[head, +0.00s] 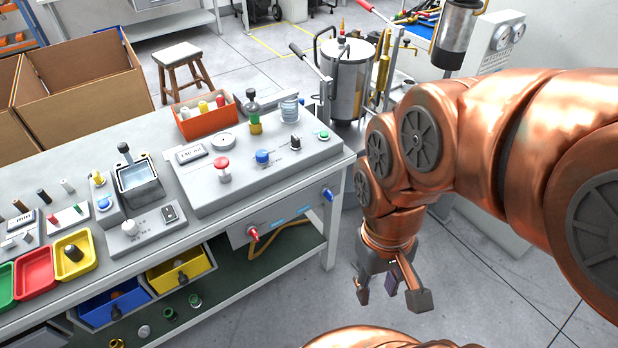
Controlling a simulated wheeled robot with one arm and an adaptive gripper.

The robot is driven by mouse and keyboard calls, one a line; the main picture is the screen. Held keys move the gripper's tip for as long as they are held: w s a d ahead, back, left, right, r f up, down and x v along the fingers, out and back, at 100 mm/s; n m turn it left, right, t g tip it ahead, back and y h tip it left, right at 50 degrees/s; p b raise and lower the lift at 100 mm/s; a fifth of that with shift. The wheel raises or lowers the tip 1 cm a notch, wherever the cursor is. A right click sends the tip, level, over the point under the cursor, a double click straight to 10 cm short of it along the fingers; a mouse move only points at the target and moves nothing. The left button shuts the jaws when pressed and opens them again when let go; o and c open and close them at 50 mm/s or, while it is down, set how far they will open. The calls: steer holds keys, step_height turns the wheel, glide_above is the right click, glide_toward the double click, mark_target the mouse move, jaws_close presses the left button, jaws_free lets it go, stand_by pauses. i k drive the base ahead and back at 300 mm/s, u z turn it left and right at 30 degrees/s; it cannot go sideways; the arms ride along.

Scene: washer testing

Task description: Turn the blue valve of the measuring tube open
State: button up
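A small blue valve handle (328,194) sticks out of the front panel of the grey test bench, near its right end. A red valve handle (253,234) sits to its left on the same panel. A blue knob (262,157) stands on the console top. Which of these blue parts belongs to the measuring tube is not clear from this view. A small clear cylinder (289,108) stands at the back of the console. My gripper (391,296) hangs to the right of the bench, pointing down, fingers spread and empty, apart from the valve.
The console also carries a red mushroom button (223,168) and a green button (323,136). A metal tank (348,82) with levers stands behind the bench's right end. Coloured bins (75,255) sit at the left.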

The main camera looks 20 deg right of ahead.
mark_target(327, 193)
steer(key=z, duration=1)
steer(key=k, duration=0.85)
steer(key=u, duration=1.15)
steer(key=i, duration=0.5)
